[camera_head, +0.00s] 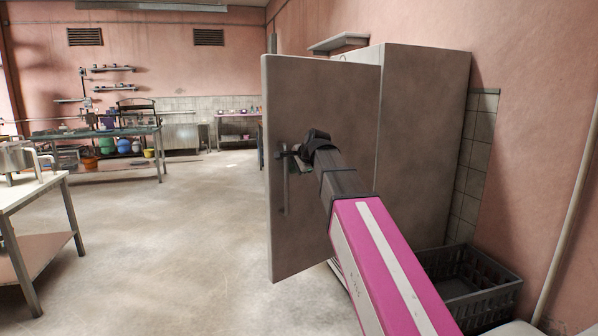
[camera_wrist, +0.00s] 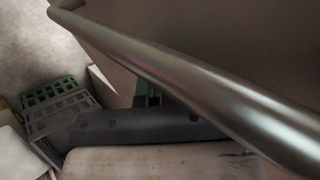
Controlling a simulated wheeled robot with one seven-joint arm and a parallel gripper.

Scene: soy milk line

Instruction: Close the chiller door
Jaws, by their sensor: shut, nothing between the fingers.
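The chiller (camera_head: 425,140) is a tall grey cabinet against the right wall in the head view. Its door (camera_head: 330,100) stands out to the left of the cabinet, with the face that carries the handle turned to me. The upright bar handle (camera_head: 285,192) is near the door's left edge. My gripper (camera_head: 288,154) is shut and empty, at the upper part of the handle; I cannot tell whether it touches. In the wrist view the handle (camera_wrist: 175,75) crosses close to the camera as a shiny metal bar. The cabinet's inside is hidden.
A dark crate (camera_head: 470,285) sits on the floor by the chiller's right side. A white-topped table (camera_head: 30,192) stands at the left, and a long workbench (camera_head: 95,133) is farther back. The floor (camera_head: 180,240) left of the door is clear.

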